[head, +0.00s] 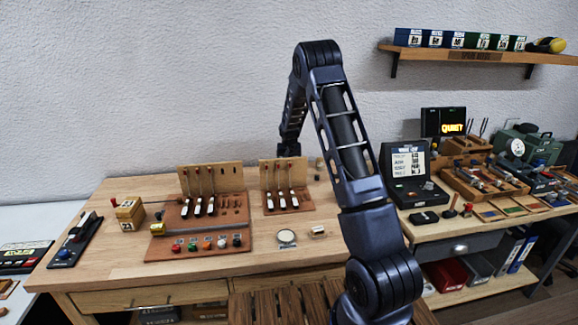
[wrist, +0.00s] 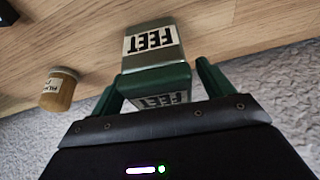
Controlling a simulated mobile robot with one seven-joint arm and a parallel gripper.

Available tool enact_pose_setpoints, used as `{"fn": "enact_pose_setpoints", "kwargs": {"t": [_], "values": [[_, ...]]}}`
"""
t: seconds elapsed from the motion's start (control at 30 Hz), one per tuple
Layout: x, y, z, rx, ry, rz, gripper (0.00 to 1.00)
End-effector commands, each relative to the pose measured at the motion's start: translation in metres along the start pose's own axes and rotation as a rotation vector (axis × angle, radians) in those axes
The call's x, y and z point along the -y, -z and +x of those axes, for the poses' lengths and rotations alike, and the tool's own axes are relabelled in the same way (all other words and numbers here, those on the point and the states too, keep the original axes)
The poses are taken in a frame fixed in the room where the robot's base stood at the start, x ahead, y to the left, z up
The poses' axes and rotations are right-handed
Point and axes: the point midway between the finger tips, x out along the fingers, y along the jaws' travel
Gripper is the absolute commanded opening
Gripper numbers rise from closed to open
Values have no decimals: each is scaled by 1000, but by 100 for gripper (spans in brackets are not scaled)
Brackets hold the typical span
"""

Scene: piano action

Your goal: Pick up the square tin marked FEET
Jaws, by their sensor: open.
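The square tin marked FEET (wrist: 153,47) stands on the wooden bench in the wrist view. My gripper (wrist: 157,80) is open, with one green finger on each side of the tin. I cannot tell whether either finger touches it. In the head view my gripper (head: 289,149) is at the back of the bench, and I cannot make out the tin there.
In the head view a wooden rack of hammers (head: 286,198) stands just in front of my gripper. The wall is close behind.

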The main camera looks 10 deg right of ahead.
Motion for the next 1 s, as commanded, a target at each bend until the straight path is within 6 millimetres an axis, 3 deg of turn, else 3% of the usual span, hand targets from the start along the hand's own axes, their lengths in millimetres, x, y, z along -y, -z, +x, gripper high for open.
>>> {"fn": "enact_pose_setpoints", "kwargs": {"t": [0.13, 0.17, 0.43, 0.77, 1.0], "values": [[0, 0, 0, 0, 0, 0, 80], [0, 0, 0, 0, 0, 0, 76], [0, 0, 0, 0, 0, 0, 24], [0, 3, -6, -1, 0, 0, 24], [0, 18, -42, -4, 1, 1, 24]]}}
